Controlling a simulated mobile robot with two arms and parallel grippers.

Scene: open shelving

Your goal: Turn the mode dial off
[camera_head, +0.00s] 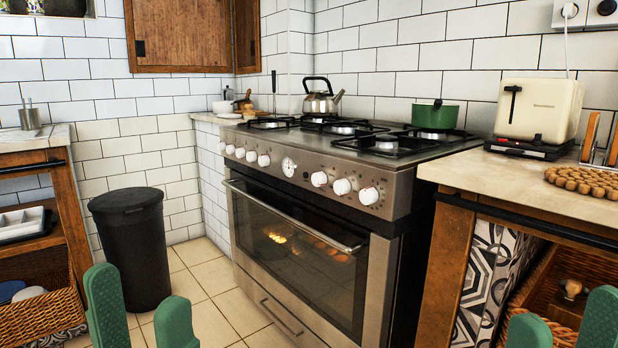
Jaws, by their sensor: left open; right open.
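A steel stove (300,240) stands in the middle, with a row of white knobs along its sloped front panel. Three knobs sit right of the round gauge (289,166): one knob (319,179), another (342,187), and the rightmost knob (368,196). Several more knobs (251,156) sit left of the gauge. I cannot tell which one is the mode dial. The oven window glows orange inside. My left gripper (140,308) is open and empty at the bottom left, apart from the stove. My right gripper (565,325) is open and empty at the bottom right, in front of the counter.
A black bin (130,245) stands left of the stove. A wooden counter (480,178) on the right carries a cream toaster (540,108). A kettle (320,100) and green pot (435,115) sit on the stovetop. The oven handle (290,215) juts forward. Tiled floor (215,275) is clear between bin and stove.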

